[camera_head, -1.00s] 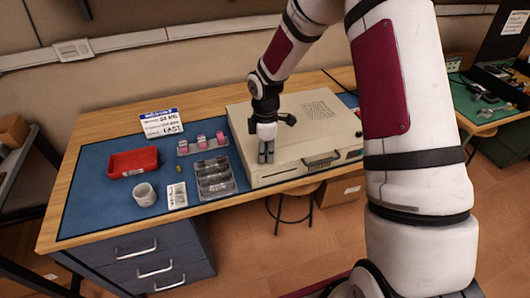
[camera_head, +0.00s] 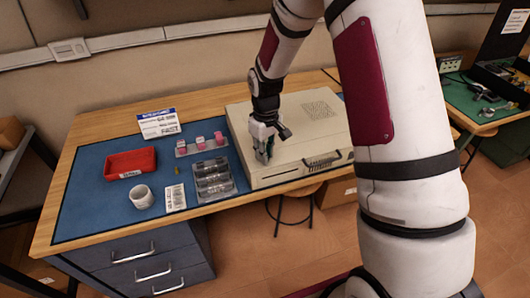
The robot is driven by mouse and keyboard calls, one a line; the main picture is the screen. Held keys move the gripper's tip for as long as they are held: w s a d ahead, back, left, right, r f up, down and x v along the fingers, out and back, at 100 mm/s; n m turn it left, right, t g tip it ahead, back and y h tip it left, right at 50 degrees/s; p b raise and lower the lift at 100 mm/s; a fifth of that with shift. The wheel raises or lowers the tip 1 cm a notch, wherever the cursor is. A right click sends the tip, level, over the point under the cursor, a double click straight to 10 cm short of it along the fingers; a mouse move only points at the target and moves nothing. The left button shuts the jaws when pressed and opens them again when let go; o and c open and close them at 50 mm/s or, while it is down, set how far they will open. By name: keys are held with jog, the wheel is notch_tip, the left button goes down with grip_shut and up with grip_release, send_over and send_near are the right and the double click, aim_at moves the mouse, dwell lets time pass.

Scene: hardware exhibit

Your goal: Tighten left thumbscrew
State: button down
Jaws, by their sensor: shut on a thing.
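A beige computer case (camera_head: 312,147) lies flat on the right part of the blue bench mat. My gripper (camera_head: 265,157) points down at the left front part of the case. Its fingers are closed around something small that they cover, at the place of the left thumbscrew. The thumbscrew itself is too small and too hidden to make out, so how far it is screwed in cannot be seen. The case has a dark handle (camera_head: 322,161) on its front right.
Left of the case stand a clear compartment tray (camera_head: 232,189) and a rack with pink items (camera_head: 193,149). A red bin (camera_head: 130,173), a white cup (camera_head: 142,197), a white label sheet (camera_head: 175,198) and a sign (camera_head: 159,123) are farther left. The mat's front left is free.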

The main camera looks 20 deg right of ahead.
jog(key=m, duration=1.2)
jog(key=shift+d+m, duration=0.1)
jog(key=shift+m, duration=0.2)
dwell(0.4)
jog(key=c, duration=1.5)
grip_release()
jog(key=shift+r, duration=0.15)
notch_tip(320, 180, up, 12)
jog(key=shift+f, duration=0.1)
